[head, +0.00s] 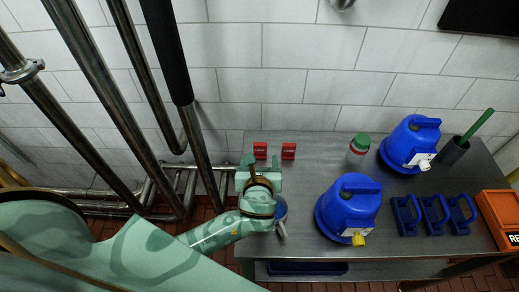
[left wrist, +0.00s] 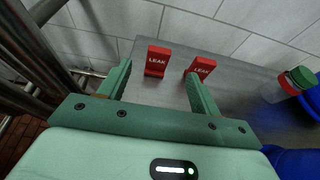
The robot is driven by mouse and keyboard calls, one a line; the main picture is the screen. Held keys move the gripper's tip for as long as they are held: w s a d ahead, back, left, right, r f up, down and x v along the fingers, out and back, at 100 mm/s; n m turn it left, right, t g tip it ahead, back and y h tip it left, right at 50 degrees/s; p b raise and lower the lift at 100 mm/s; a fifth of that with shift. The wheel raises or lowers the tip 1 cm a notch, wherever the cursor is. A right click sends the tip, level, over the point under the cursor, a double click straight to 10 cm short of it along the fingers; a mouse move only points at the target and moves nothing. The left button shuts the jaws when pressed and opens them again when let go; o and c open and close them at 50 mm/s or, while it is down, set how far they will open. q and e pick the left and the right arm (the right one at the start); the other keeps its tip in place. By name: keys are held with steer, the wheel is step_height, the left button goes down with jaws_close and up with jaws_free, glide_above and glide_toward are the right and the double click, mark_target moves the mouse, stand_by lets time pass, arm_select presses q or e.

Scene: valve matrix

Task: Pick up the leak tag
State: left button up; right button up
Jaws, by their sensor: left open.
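Two red leak tags stand side by side near the back left corner of the steel table, the left tag (head: 260,150) and the right tag (head: 288,151). In the left wrist view, the left tag (left wrist: 157,61) and the right tag (left wrist: 201,68) both show the word LEAK. My left gripper (head: 262,165) is open, just in front of the tags. In the left wrist view its fingers (left wrist: 158,88) are spread wide. The left tag appears between them, and the right tag appears beyond the right finger's tip. Neither tag is visibly held. My right gripper is out of view.
The steel table (head: 310,215) also holds two blue jugs (head: 345,208) (head: 408,143), a green-capped bottle (head: 358,150), several blue handled pieces (head: 433,214), a dark cup (head: 453,150) and an orange bin (head: 499,216). Pipes (head: 110,85) stand at left; a tiled wall is behind.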

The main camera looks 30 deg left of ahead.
mark_target(260, 146)
arm_select(q)
steer(key=x, duration=0.5)
steer(key=shift+b, duration=0.4)
steer(key=b+x, duration=0.1)
steer(key=x, duration=0.4)
steer(key=shift+w+f+b, duration=0.2)
steer(key=shift+f+b, duration=0.05)
steer(key=shift+b, duration=0.1)
steer(key=shift+s+r, duration=0.1)
steer(key=c, duration=1)
